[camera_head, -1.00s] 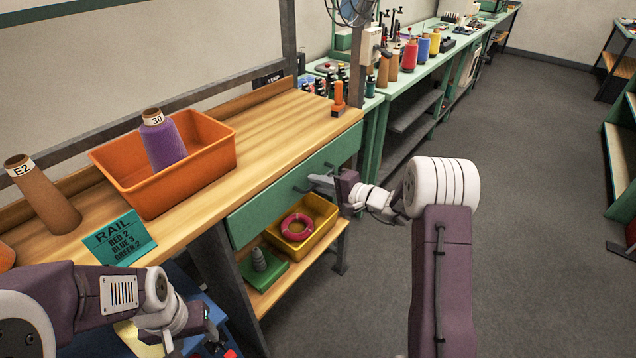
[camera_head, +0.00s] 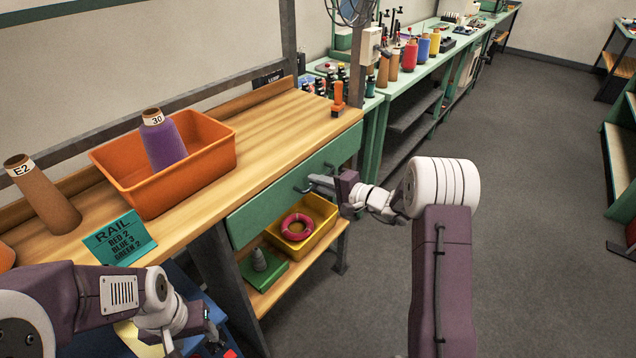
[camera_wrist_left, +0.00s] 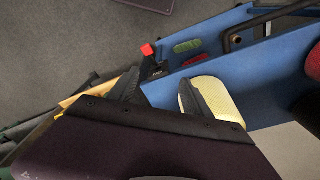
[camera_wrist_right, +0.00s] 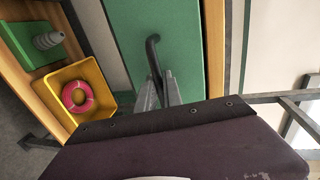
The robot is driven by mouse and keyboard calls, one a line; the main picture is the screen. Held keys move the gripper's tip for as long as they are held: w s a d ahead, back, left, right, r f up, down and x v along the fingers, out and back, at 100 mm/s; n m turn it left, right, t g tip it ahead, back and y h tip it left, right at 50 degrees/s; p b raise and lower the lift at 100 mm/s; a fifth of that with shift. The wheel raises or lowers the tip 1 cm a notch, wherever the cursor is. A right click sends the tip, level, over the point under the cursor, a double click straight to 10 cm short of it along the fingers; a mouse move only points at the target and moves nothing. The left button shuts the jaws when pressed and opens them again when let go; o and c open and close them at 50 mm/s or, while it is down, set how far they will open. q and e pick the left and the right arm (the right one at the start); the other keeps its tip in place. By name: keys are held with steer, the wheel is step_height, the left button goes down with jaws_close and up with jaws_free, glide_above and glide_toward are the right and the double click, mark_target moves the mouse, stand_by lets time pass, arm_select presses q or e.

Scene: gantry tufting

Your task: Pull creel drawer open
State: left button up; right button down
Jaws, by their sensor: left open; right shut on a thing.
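The creel drawer (camera_head: 262,207) has a green front under the wooden bench top, and its front looks flush with the bench. Its dark bar handle (camera_wrist_right: 152,50) shows in the right wrist view. My right gripper (camera_head: 312,183) is shut on this handle, and the right wrist view shows its fingers (camera_wrist_right: 160,90) around the handle's lower end. In the head view the left gripper's fingers are hard to make out.
A yellow bin (camera_head: 325,215) with a pink ring stands on the shelf below the drawer, beside a green block (camera_head: 262,270) with a grey cone. An orange bin (camera_head: 215,165) with a purple cone stands on the bench top.

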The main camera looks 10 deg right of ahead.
stand_by(0.3)
steer(key=shift+s+d+f, duration=0.1)
steer(key=shift+d, duration=0.05)
steer(key=f+b+v, duration=0.2)
steer(key=b+v, duration=0.1)
steer(key=v, duration=0.5)
steer(key=f+b+v, duration=0.1)
steer(key=b+v, duration=0.2)
steer(key=v, duration=0.6)
steer(key=shift+s+d+f+b, duration=0.25)
steer(key=shift+s+d+b, duration=0.1)
steer(key=shift+s, duration=0.3)
steer(key=c, duration=1.5)
jaws_free()
steer(key=shift+d, duration=0.1)
